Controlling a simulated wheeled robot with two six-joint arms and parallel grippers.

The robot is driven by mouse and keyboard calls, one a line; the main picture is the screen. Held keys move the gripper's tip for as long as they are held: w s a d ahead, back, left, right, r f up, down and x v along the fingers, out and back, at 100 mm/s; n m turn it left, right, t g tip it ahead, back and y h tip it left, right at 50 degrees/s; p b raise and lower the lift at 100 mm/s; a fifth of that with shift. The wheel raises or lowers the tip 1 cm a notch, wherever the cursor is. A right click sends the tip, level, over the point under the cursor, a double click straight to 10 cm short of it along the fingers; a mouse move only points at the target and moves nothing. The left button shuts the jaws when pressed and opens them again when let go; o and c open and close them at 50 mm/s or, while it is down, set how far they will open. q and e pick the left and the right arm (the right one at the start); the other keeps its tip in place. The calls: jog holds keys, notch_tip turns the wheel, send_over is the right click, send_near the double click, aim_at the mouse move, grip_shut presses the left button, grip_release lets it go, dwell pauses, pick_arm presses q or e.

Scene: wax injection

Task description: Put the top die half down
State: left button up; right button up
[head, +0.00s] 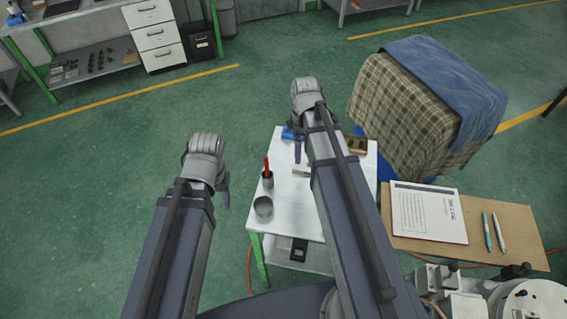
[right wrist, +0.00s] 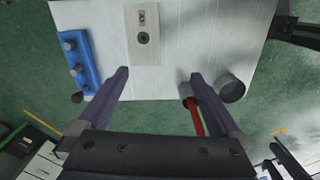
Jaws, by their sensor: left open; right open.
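A pale rectangular die half (right wrist: 144,62) with a dark round hole and a small slot lies flat on the white table in the right wrist view. In the head view only a pale edge (head: 301,171) of what seems to be it shows beside my right arm. My right gripper (right wrist: 160,76) is open and empty; its fingers point toward the plate, with its near end between and beyond the tips. It also shows over the table in the head view (head: 298,150). My left gripper (head: 225,190) hangs over the floor left of the table, empty. I cannot tell which half this is.
On the white table (head: 290,222) stand a blue holder (right wrist: 88,62) with grey pegs, a grey cup (head: 263,208), and a small cup with a red-handled tool (head: 266,168). A brownish block (head: 355,144) sits beyond my right arm. A cloth-covered object (head: 410,110) stands right.

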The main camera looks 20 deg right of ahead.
jog(key=s+a+m+h, duration=0.1)
jog(key=s+a+m, duration=0.6)
jog(key=s+a, duration=0.5)
jog(key=a, duration=0.4)
jog(key=shift+s+a, duration=0.3)
jog(key=shift+s, duration=0.05)
